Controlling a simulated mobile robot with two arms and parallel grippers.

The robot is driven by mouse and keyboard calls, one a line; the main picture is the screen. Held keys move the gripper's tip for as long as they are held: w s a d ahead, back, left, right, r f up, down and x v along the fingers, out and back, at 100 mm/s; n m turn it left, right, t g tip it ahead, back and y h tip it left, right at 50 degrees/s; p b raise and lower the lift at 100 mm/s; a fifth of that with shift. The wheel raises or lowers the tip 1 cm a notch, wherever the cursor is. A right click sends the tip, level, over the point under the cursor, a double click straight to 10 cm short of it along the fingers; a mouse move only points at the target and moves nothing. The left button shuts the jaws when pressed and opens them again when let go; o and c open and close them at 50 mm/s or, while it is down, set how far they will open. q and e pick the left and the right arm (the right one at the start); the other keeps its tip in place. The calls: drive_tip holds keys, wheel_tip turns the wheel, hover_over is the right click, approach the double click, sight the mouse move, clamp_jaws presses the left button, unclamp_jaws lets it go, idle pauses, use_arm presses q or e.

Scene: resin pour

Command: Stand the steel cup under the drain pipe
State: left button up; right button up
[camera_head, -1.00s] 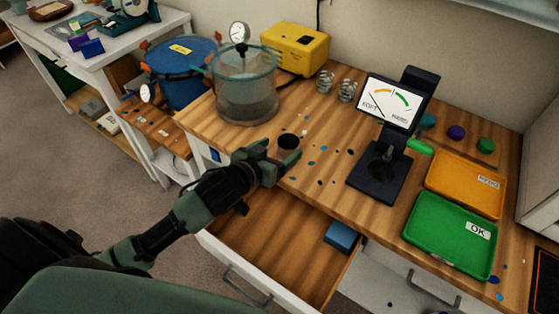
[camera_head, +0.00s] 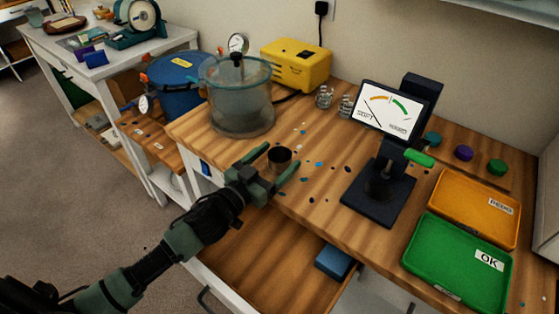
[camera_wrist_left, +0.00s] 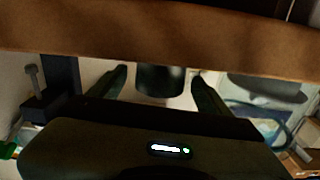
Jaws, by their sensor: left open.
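The steel cup (camera_head: 279,164) is a small upright cylinder with a dark inside, standing near the front edge of the wooden bench. My left gripper (camera_head: 282,160) is open, with one finger on each side of the cup. In the left wrist view the cup (camera_wrist_left: 160,80) shows between the two spread fingers (camera_wrist_left: 159,78); I cannot tell whether either touches it. I cannot make out a drain pipe in these frames. My right gripper is not in view.
A clear chamber (camera_head: 240,105) stands behind the cup, beside a blue drum (camera_head: 178,92). A dark gauge stand (camera_head: 377,207), orange tray (camera_head: 447,215) and green tray (camera_head: 425,262) are to the right. An open drawer (camera_head: 270,262) holding a blue block (camera_head: 333,262) is below.

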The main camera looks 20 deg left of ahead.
use_arm(q)
drive_tip(key=shift+x, duration=1.15)
drive_tip(key=c, duration=1.6)
